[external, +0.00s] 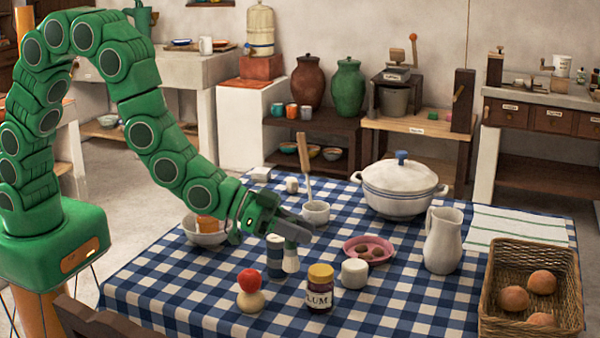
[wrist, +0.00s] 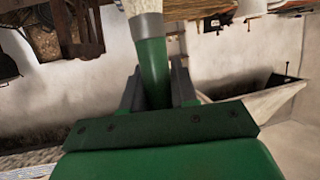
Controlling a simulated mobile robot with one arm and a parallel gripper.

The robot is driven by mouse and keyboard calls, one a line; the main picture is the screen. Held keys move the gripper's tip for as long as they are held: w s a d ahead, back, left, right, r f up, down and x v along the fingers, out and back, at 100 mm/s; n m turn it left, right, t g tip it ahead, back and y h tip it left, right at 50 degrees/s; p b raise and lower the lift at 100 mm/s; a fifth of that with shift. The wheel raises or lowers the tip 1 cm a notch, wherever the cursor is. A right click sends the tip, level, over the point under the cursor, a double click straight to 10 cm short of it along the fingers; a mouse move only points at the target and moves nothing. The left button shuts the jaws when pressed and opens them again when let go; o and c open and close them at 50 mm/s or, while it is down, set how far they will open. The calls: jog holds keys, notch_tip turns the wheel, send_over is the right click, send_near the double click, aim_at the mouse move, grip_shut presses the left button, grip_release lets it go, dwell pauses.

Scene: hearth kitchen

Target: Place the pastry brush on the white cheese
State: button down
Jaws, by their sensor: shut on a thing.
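My gripper (external: 296,228) is shut on the pastry brush (external: 290,263) above the checked table. In the external view the brush's pale bristles hang down below the jaws. In the wrist view my gripper (wrist: 158,92) holds the green handle of the pastry brush (wrist: 151,60), with its metal collar and cream bristles past the jaws. A short white round block, which looks like the white cheese (external: 355,273), lies on the cloth to the right of the brush and apart from it. It is not in the wrist view.
A blue cylinder (external: 275,258) stands close beside the bristles. A plum jar (external: 320,291) and a pink plate (external: 370,250) flank the cheese. A white pitcher (external: 443,240), lidded pot (external: 400,188) and wicker basket (external: 487,320) stand to the right. Bare cloth (external: 400,305) lies in front.

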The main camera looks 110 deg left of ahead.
jog(key=s+a+r+n+g+y, duration=0.2)
jog(key=s+a+r+n+y, duration=0.15)
jog(key=a, duration=0.45)
jog(key=s+a+r+n+g+y, duration=0.2)
jog(key=a+n+g+y, duration=0.15)
jog(key=a, duration=0.45)
jog(key=shift+n+t+y, duration=0.25)
jog(key=shift+n+y, duration=0.25)
jog(key=shift+w+a+f, duration=0.65)
jog(key=shift+w+f, duration=1.45)
jog(key=shift+f, duration=0.1)
jog(key=shift+w+a+f, duration=0.65)
jog(key=shift+w+f, duration=1.5)
jog(key=shift+w+a+f, duration=0.65)
jog(key=shift+w+f, duration=1.45)
jog(key=shift+f, duration=0.1)
jog(key=c, duration=0.9)
grip_release()
jog(key=shift+f, duration=0.1)
